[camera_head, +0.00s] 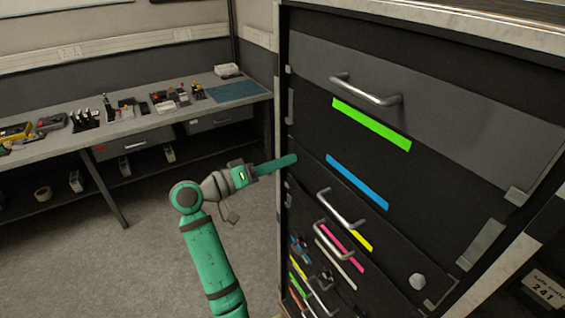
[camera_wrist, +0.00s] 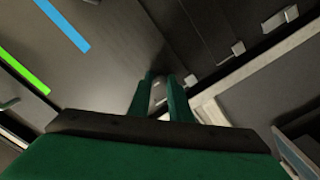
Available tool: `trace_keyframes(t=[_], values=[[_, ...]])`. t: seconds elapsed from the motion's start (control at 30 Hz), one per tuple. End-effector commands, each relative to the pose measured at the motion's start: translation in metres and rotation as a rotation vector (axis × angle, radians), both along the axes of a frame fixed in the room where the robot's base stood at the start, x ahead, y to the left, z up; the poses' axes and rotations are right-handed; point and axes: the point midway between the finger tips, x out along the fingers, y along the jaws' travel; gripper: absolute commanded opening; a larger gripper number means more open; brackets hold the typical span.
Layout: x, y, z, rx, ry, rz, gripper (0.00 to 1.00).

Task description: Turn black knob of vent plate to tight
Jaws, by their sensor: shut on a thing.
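My gripper (camera_head: 294,158) reaches to the left edge of the dark cabinet front in the head view. In the wrist view its two green fingers (camera_wrist: 161,76) point at a dark surface, with a narrow gap between them. It is shut on a small dark thing at the fingertips, which appears to be the black knob. The knob's outline is mostly hidden by the fingers and hard to tell from the dark surface. I cannot make out the vent plate or the knob's turn angle.
The tall dark cabinet (camera_head: 460,105) has metal handles (camera_head: 365,92) and coloured strips, and fills the right side. A workbench (camera_head: 150,118) with tools stands at the back left. The grey floor (camera_head: 110,270) at left is clear.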

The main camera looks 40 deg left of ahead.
Motion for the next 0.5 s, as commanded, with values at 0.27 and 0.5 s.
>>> trace_keyframes(t=[0.27, 0.5], values=[[0.0010, 0.0002, -0.0017, -0.002, 0.004, 0.001, 0.25], [0.0012, -0.0012, -0.0009, -0.001, 0.003, -0.001, 0.37]])
